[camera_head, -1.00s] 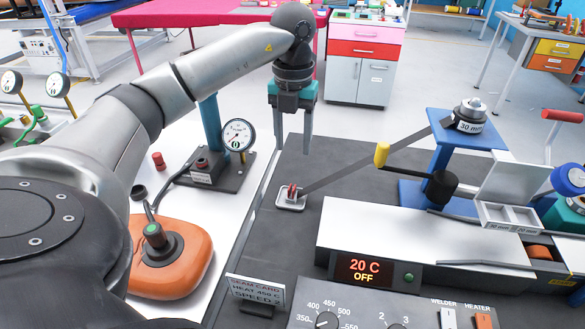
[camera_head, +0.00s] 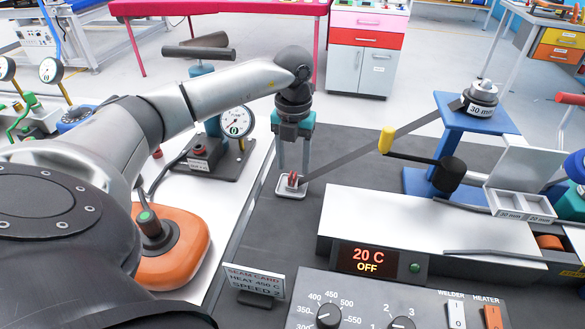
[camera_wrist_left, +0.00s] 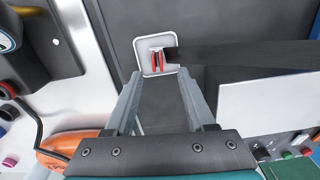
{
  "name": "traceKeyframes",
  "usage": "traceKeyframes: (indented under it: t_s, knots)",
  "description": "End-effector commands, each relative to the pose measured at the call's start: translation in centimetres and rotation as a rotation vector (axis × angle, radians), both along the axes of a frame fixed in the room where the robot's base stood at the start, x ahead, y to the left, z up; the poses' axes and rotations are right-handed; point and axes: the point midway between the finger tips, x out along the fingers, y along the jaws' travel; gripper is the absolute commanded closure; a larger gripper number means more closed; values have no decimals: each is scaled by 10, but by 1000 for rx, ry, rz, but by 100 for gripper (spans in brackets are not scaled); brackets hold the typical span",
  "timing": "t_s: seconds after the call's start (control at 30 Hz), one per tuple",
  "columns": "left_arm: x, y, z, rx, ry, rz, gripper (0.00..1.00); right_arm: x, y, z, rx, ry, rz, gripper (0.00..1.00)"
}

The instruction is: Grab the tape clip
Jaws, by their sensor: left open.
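The tape clip (camera_head: 292,179) is a small red piece standing on a small pale tray (camera_head: 291,193) on the dark bench top. A grey tape (camera_head: 350,158) runs from it up to the right. In the left wrist view, the clip (camera_wrist_left: 158,61) sits on the tray (camera_wrist_left: 142,48) just beyond the fingertips, roughly centred between them. My left gripper (camera_head: 293,168) points down with its two fingers apart, one on either side of the clip in the head view. It is open and empty; its fingers also show in the left wrist view (camera_wrist_left: 160,82). My right gripper is not seen.
A white-topped welding machine (camera_head: 400,220) with a display reading 20 C OFF stands right of the tray. A yellow-handled lever (camera_head: 386,140) and blue stand (camera_head: 440,150) rise behind it. A pressure gauge (camera_head: 237,122) and orange pad (camera_head: 175,250) are left.

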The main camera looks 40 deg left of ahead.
Motion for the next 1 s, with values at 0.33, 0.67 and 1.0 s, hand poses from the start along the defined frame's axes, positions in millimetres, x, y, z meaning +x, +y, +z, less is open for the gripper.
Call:
traceKeyframes:
  t_s: [0.33, 0.67, 1.0]
  knots:
    - [4, 5, -44, 0, 1, -2, 45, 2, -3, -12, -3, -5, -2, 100]
    - [4, 5, -43, -1, 0, -1, 63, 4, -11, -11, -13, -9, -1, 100]
    - [4, 6, -42, -1, 0, -1, 100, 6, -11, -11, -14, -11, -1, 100]
